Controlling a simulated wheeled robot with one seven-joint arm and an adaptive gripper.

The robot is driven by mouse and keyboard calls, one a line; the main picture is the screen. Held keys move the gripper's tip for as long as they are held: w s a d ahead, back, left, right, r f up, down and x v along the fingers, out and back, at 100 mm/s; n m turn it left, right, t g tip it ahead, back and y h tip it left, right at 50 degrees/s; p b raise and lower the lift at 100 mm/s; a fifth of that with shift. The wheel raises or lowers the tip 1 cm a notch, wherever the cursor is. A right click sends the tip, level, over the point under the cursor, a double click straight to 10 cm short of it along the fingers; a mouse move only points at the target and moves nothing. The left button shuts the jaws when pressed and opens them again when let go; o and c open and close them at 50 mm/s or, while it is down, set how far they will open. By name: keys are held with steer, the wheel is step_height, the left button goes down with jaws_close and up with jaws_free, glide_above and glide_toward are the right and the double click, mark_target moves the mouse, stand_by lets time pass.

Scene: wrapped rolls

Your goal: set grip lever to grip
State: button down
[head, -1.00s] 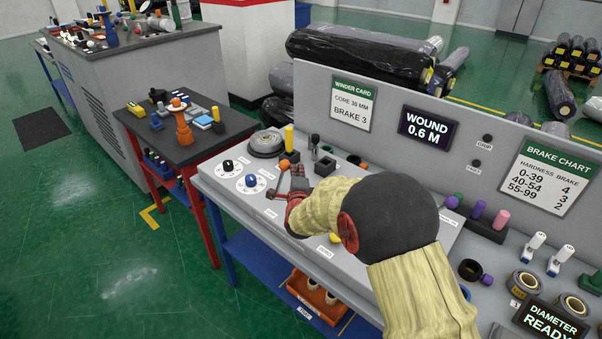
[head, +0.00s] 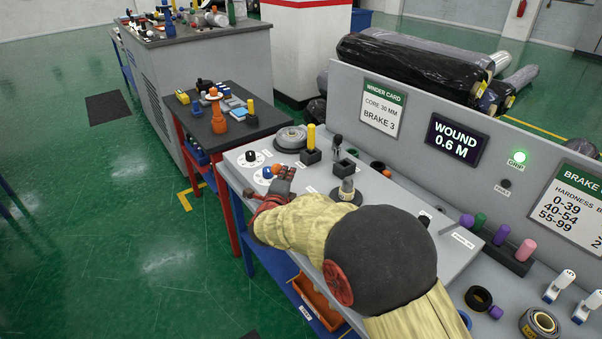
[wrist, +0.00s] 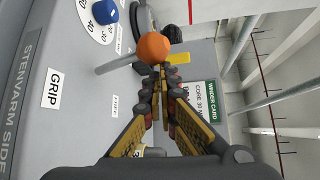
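The grip lever is a grey rod (wrist: 118,62) with an orange ball knob (wrist: 153,47). In the head view the knob (head: 267,173) shows beside the blue dial, close to my gripper (head: 284,181). In the wrist view my gripper (wrist: 155,85) has its fingers drawn together, with nothing seen between them. The knob is just past the fingertips; I cannot tell whether they touch. A GRIP label (wrist: 52,88) and a smaller label (wrist: 115,105) lie on the panel. The GRIP lamp (head: 519,157) glows green. My arm hides the lever's base in the head view.
The winder card (head: 383,108) and wound display (head: 457,139) are on the upright board behind. A side table (head: 222,137) stands left.

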steer(key=shift+s+a+f, duration=0.35)
steer(key=shift+s+a, duration=0.1)
steer(key=shift+a, duration=0.3)
steer(key=shift+d, duration=0.1)
